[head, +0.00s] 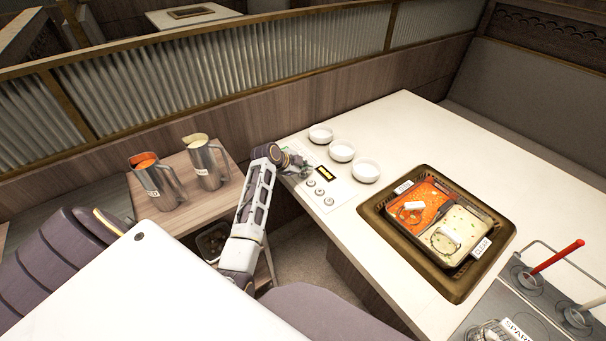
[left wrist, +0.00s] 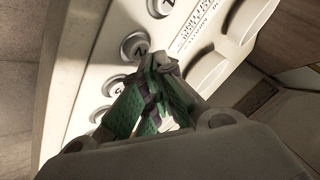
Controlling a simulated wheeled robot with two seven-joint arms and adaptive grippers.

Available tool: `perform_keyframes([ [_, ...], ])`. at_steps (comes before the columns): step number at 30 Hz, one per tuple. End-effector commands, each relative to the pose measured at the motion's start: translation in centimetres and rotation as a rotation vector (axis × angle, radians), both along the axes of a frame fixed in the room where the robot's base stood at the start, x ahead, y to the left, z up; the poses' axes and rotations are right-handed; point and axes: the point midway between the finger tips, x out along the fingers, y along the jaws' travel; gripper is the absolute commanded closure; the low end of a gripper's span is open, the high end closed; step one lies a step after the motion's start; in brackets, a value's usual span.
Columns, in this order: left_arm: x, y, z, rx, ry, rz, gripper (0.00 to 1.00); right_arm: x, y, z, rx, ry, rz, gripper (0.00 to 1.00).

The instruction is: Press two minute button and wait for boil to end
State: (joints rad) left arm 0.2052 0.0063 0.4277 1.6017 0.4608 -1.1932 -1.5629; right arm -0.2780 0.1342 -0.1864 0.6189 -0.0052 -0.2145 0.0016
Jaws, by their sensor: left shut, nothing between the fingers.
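A pale control panel (head: 343,190) with a dark display lit in yellow (head: 325,171) and several round buttons lies on the table's left part. My left gripper (head: 304,170) is over the panel's upper left side, shut and empty. In the left wrist view, its closed green fingertips (left wrist: 160,65) are beside a round metal button (left wrist: 135,46); I cannot tell whether they touch it. Its mark is too small to read surely. My right gripper is not in view.
Several white bowls (head: 341,150) stand behind the panel. Two metal pitchers (head: 206,164) stand on a wooden side table at left. A rack with a red-handled tool (head: 557,258) is at lower right. The table's far right is clear.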

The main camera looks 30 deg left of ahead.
Motion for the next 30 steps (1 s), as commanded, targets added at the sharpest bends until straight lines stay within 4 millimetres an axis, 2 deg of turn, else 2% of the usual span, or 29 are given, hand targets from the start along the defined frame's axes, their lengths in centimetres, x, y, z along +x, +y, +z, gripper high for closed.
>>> perform_keyframes([
  [30, -0.03, -0.01, -0.94, 0.0, 0.001, -0.001, 1.0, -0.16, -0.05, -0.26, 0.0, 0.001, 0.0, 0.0],
])
